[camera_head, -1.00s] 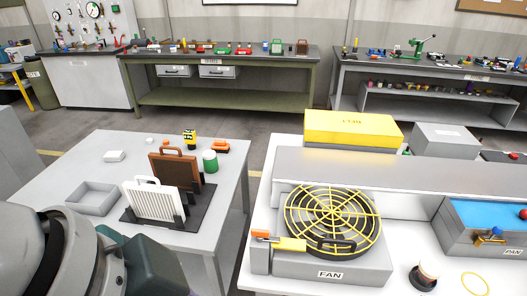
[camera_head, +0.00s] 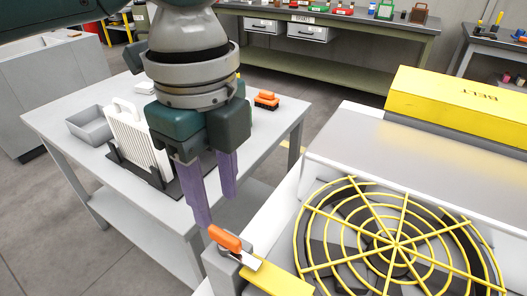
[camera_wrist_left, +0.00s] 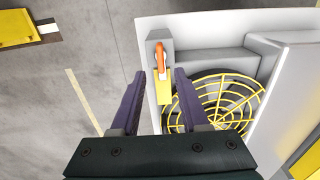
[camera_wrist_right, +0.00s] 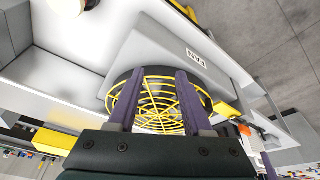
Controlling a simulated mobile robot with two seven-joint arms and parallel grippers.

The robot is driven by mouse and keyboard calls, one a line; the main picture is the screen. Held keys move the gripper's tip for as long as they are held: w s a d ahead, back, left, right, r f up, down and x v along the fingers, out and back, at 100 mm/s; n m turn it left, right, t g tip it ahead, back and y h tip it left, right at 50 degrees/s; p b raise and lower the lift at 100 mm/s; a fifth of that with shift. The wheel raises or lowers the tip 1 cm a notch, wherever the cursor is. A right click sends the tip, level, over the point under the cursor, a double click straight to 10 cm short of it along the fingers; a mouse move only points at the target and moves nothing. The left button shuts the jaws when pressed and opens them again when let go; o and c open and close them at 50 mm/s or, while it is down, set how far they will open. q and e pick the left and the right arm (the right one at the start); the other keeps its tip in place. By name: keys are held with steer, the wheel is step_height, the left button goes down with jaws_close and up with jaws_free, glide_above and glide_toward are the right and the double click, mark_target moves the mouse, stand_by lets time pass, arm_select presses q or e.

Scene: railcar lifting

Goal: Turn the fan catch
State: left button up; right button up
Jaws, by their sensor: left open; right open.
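The fan catch (camera_head: 225,238), with an orange grip and a yellow plate (camera_head: 277,280), sits at the near left corner of the fan housing. The fan has a round yellow grille (camera_head: 396,243). My left gripper (camera_head: 214,206) is open and empty, fingers pointing down, just above and behind the orange grip. In the left wrist view the orange grip (camera_wrist_left: 161,55) lies between the two fingertips; contact cannot be told. In the right wrist view my right gripper (camera_wrist_right: 158,75) is open and empty, facing the grille (camera_wrist_right: 162,108), with the catch (camera_wrist_right: 243,130) off to the right.
A yellow belt cover (camera_head: 460,105) stands behind the fan on a grey ledge. Left of it is a table with a white pleated filter (camera_head: 135,140) in a dark rack, a grey tray (camera_head: 90,125) and an orange item (camera_head: 266,100). A floor gap separates the two tables.

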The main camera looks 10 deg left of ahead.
mark_target(224, 234)
arm_select(q)
step_height(224, 234, down, 7)
steer(key=shift+f, duration=0.1)
stand_by(0.3)
jaws_close()
stand_by(0.5)
